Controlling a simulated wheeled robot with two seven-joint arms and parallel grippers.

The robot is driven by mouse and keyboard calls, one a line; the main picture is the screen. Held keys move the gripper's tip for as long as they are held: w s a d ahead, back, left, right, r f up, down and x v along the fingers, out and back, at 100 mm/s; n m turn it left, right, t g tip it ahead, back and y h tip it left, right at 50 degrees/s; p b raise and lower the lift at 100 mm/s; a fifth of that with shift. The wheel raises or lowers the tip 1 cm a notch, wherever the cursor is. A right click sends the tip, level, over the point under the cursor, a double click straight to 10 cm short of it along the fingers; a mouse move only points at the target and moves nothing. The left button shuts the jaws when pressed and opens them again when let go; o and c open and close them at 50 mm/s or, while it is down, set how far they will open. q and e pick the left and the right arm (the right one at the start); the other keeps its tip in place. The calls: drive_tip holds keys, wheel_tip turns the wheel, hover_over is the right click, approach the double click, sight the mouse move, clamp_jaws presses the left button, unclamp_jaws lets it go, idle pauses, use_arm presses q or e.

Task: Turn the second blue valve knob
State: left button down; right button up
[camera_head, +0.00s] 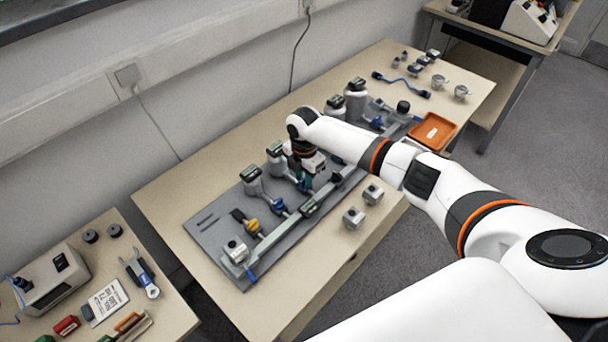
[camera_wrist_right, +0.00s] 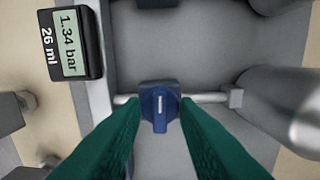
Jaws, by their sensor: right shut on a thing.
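In the right wrist view, a blue valve knob (camera_wrist_right: 159,108) with a pale line on its face sits between the two green fingers of my right gripper (camera_wrist_right: 160,112), which is shut on it. The pale line runs straight up and down the picture. In the head view my right gripper (camera_head: 306,182) reaches down over the middle of the grey rig board (camera_head: 212,231), and the wrist and fingers largely hide the held knob. Another blue valve knob (camera_head: 279,208) shows to its left, and a further blue knob (camera_head: 376,122) to its right. My left gripper is not in view.
A gauge display (camera_wrist_right: 68,43) reads 1.34 bar and 26 ml. A yellow knob (camera_head: 252,226) is at the board's left. Grey metal fittings (camera_head: 353,218) stand in front of the board. An orange tray (camera_head: 432,132) lies right. A side table (camera_head: 176,321) stands at lower left.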

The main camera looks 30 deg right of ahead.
sight(304, 180)
drive_tip(key=shift+n, duration=0.3)
drive_tip(key=o, duration=1)
drive_tip(key=shift+c, duration=0.2)
drive_tip(key=shift+r, duration=0.1)
wheel_tip(304, 180, up, 12)
drive_tip(key=shift+f, duration=0.2)
